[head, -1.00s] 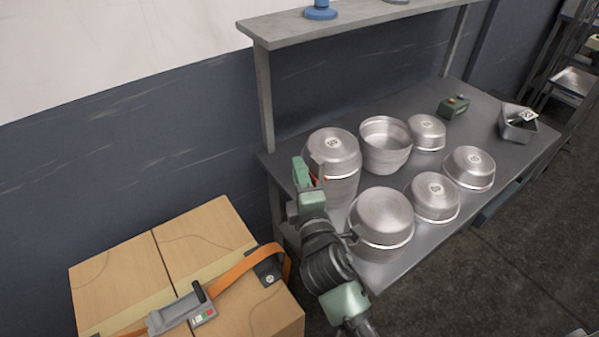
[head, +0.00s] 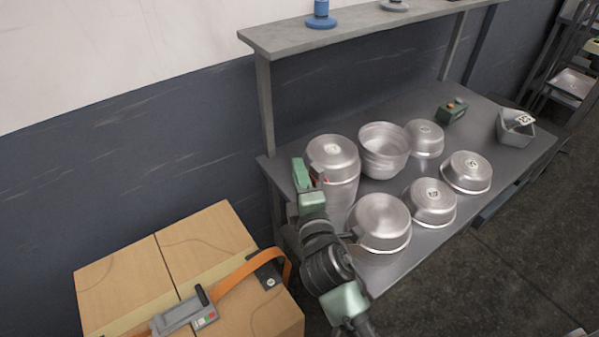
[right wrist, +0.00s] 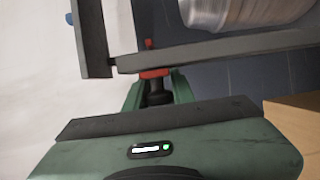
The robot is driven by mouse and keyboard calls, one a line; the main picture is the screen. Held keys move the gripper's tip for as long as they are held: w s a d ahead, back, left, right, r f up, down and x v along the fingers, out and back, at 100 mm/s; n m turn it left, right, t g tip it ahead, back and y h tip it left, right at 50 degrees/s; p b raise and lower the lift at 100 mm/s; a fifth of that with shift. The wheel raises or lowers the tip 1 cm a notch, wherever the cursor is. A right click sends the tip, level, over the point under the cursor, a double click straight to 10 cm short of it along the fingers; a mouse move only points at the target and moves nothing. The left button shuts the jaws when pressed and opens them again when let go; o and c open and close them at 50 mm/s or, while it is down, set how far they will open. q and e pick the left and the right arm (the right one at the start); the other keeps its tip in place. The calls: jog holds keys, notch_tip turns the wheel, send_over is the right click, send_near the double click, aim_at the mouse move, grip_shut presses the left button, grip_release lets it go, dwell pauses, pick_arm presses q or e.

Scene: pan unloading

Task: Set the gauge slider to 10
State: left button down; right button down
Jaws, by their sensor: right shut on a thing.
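My right gripper (head: 314,177) is beside the tall pan stack (head: 340,190) at the near left of the table. In the right wrist view its green fingers (right wrist: 157,90) are shut around the black stem of a small red piece, seemingly the gauge slider (right wrist: 155,73). The red piece meets a grey bar (right wrist: 215,53), and a red tip shows on the bar's other side. I cannot tell whether this bar is the gauge or a shelf post behind. No scale or number is readable. My left gripper is not in view.
Several metal pans (head: 432,203) stand on the grey table (head: 395,272). A green box (head: 452,110) and a grey tray (head: 515,130) are farther back. A shelf (head: 360,28) is above. Cardboard boxes (head: 205,240) with an orange strap are at lower left.

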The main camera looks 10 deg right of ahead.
jog(key=shift+r, duration=0.35)
jog(key=c, duration=1.2)
grip_release()
jog(key=shift+f, duration=0.1)
jog(key=s+b, duration=0.2)
jog(key=s, duration=0.5)
jog(key=shift+s, duration=0.4)
